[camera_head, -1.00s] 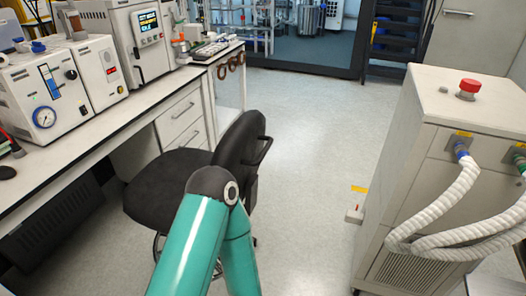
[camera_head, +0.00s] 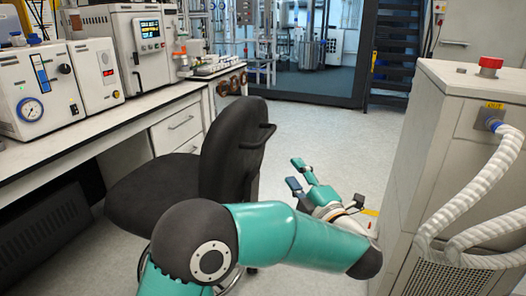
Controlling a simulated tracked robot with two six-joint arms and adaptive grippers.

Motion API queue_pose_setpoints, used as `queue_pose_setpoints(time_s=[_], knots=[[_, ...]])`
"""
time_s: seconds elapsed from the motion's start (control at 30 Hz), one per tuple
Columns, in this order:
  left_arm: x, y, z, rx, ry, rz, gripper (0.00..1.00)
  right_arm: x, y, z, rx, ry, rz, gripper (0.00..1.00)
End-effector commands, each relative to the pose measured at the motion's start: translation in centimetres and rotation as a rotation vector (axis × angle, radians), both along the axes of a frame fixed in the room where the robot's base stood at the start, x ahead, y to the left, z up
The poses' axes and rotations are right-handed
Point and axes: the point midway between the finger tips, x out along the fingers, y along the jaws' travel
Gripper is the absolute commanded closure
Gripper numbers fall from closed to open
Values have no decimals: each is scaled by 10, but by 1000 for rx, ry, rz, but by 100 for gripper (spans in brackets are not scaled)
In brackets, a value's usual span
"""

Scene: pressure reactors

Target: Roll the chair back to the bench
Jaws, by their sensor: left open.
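The black office chair (camera_head: 232,150) stands at the left centre, its seat (camera_head: 160,192) toward the bench and its backrest toward the open floor. A dark handle shows on the back of the backrest. The bench (camera_head: 100,129) runs along the left side, with drawers below its white top. My left gripper (camera_head: 302,175) is open and empty, to the right of the backrest and apart from it in the picture. My left arm crosses in front of the chair's lower part and hides most of its base. My right gripper is not in view.
A grey cabinet (camera_head: 425,150) with a red button (camera_head: 490,66) and white corrugated hoses (camera_head: 478,190) stands close on the right. Instruments (camera_head: 38,90) stand on the bench. The floor (camera_head: 318,128) beyond the gripper is clear up to the glass partition.

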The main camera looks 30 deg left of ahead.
Motion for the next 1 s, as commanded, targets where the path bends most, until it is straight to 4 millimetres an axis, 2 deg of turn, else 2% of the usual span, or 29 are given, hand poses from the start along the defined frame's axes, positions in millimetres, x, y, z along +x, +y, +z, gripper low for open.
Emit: queue_pose_setpoints(time_s=[0.27,0.6,0.8,1.0], knots=[[14,29,8,-5,-11,16,57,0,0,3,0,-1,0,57],[53,91,17,-4,-9,16,57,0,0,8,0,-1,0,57],[72,121,22,-3,-8,13,57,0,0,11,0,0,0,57],[83,137,25,-3,-7,10,57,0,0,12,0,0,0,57]])
